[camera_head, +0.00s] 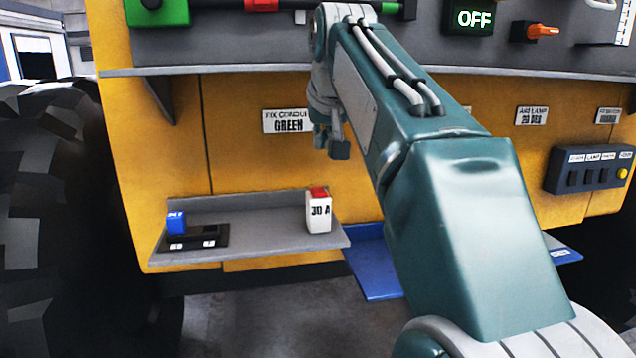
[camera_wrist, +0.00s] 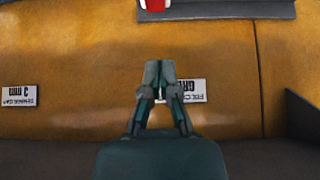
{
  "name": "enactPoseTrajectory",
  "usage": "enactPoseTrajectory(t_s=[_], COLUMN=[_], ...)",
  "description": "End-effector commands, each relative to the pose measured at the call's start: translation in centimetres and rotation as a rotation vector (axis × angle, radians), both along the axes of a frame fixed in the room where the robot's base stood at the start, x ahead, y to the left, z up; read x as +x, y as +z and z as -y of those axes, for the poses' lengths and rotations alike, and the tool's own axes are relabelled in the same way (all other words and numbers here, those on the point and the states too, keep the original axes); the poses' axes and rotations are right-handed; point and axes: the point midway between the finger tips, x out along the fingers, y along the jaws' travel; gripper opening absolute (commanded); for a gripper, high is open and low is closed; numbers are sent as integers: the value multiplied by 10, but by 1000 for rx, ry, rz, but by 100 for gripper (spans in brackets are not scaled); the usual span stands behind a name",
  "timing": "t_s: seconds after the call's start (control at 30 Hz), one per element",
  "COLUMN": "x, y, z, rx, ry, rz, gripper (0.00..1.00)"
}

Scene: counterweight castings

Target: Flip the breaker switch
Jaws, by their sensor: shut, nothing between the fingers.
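My gripper (camera_head: 328,148) is shut and empty in front of the yellow panel, near the FIX CONDUIT GREEN label (camera_head: 287,121). Its closed fingertips show in the wrist view (camera_wrist: 160,72), beside that label (camera_wrist: 192,91), which appears upside down. No part is plainly marked as the breaker switch. An orange lever (camera_head: 541,31) sits on the grey upper panel, right of a display reading OFF (camera_head: 473,18). A dark switch box (camera_head: 590,171) with several switches and a yellow button is at right. My gripper is apart from both. My arm hides part of the panel.
A grey shelf (camera_head: 262,241) holds a white block marked 30 A (camera_head: 319,216) with a red top, and a blue block (camera_head: 175,222) on a black base. A blue tray (camera_head: 375,275) sits lower, partly behind my arm. A grey ledge (camera_head: 210,69) crosses above. A large tyre (camera_head: 50,200) stands left.

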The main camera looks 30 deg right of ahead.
Motion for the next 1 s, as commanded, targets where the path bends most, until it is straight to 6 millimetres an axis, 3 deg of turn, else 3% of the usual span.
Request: enactPoseTrajectory(t_s=[0.33, 0.6, 1.0], x=[39, 35, 34], y=[-53, -83, -92], z=[12, 11, 11], rx=[1, 0, 0], ry=[0, 0, 0], rz=[-3, -1, 0], gripper=[0, 0, 0])
